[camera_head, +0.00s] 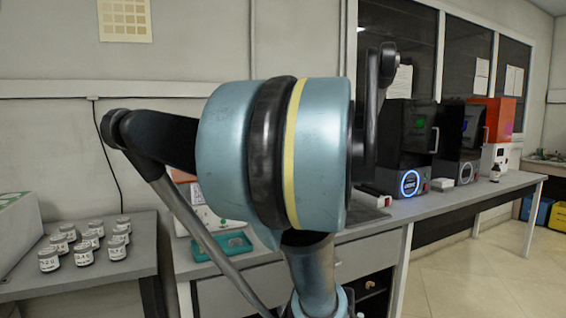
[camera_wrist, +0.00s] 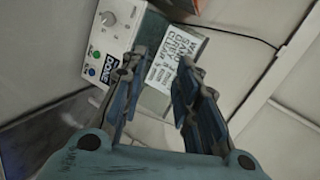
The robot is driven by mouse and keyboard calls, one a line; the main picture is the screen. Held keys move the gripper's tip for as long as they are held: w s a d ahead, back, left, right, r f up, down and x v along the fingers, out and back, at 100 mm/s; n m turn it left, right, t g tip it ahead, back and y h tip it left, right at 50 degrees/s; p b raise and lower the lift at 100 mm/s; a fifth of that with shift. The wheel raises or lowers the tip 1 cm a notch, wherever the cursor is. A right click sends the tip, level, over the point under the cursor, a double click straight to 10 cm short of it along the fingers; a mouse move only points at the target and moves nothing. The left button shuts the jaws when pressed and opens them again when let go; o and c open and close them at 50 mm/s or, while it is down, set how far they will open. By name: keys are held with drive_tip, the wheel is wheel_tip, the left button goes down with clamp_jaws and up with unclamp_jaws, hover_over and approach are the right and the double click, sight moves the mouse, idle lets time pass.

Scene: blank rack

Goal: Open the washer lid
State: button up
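A white machine with a round knob, small coloured buttons and a dark label, which looks like the washer (camera_wrist: 112,38), shows at upper left in the wrist view. A white panel with black print (camera_wrist: 171,60) lies beside it, beyond my fingers; I cannot tell whether this is the lid. My gripper (camera_wrist: 161,62) is open, with nothing visible between its two fingers. In the head view my large arm joint hides the gripper. A white machine, apparently the same washer (camera_head: 205,216), shows only in part behind my arm; its lid state cannot be told.
A teal tray (camera_head: 222,247) sits on the bench (camera_head: 384,228) near my arm. Several labelled jars (camera_head: 83,253) stand on the left table. Black machines (camera_head: 406,140) and an orange-and-white one (camera_head: 495,118) stand farther right.

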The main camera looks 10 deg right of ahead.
drive_tip(key=w+d+r+m+t+h, duration=0.1)
drive_tip(key=w+d+r+m+t, duration=0.15)
drive_tip(key=d+r, duration=0.3)
drive_tip(key=shift+m, duration=0.25)
drive_tip(key=x, duration=1.8)
drive_tip(key=shift+s, duration=0.1)
clamp_jaws()
